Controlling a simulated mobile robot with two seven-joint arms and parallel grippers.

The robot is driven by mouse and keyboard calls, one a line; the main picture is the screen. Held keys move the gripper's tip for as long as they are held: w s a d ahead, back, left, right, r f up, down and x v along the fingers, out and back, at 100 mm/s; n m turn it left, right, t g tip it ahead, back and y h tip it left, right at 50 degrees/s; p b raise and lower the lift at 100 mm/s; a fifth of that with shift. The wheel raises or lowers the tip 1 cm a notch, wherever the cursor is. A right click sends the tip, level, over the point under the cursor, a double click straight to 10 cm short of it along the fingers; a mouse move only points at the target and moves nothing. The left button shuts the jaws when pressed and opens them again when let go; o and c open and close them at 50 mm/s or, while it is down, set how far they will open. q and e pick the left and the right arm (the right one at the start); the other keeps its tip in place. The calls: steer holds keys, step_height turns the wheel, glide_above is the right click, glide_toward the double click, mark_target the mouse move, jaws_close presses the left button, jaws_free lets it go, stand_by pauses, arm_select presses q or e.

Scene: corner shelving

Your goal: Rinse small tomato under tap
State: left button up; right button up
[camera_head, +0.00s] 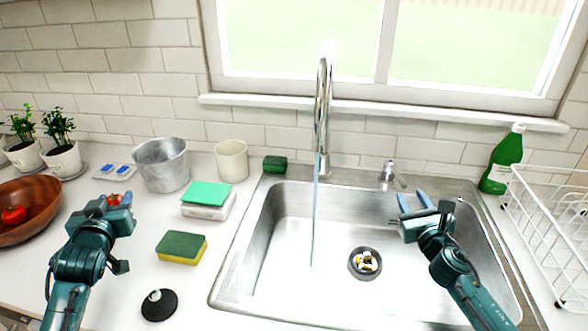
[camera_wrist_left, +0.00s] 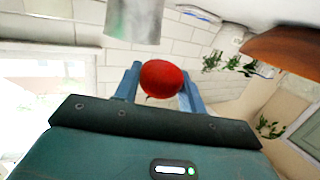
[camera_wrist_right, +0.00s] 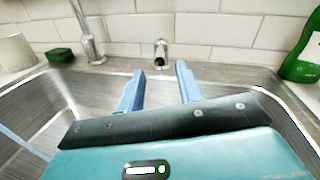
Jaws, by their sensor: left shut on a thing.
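My left gripper (camera_head: 116,198) is shut on a small red tomato (camera_wrist_left: 161,79), held between its two blue fingers above the counter, left of the sink. The tomato shows only partly in the head view. The tall chrome tap (camera_head: 322,110) stands behind the sink (camera_head: 330,215), and a thin blue stream of water (camera_head: 314,220) falls from it into the basin. My right gripper (camera_head: 414,199) is open and empty over the right side of the sink. The small tap lever (camera_head: 390,174) stands just beyond its fingers, and it also shows ahead in the right wrist view (camera_wrist_right: 161,52).
A wooden bowl (camera_head: 38,192) with another tomato (camera_head: 14,215) is at far left. A metal bucket (camera_head: 161,165), a white cup (camera_head: 231,160), sponges (camera_head: 182,248) and a black stopper (camera_head: 159,304) are on the counter. A green bottle (camera_head: 503,160) and dish rack (camera_head: 560,225) stand right.

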mark_target(402, 183)
steer(key=w, duration=0.7)
steer(key=shift+w+d, duration=0.15)
steer(key=shift+c, duration=0.2)
jaws_close()
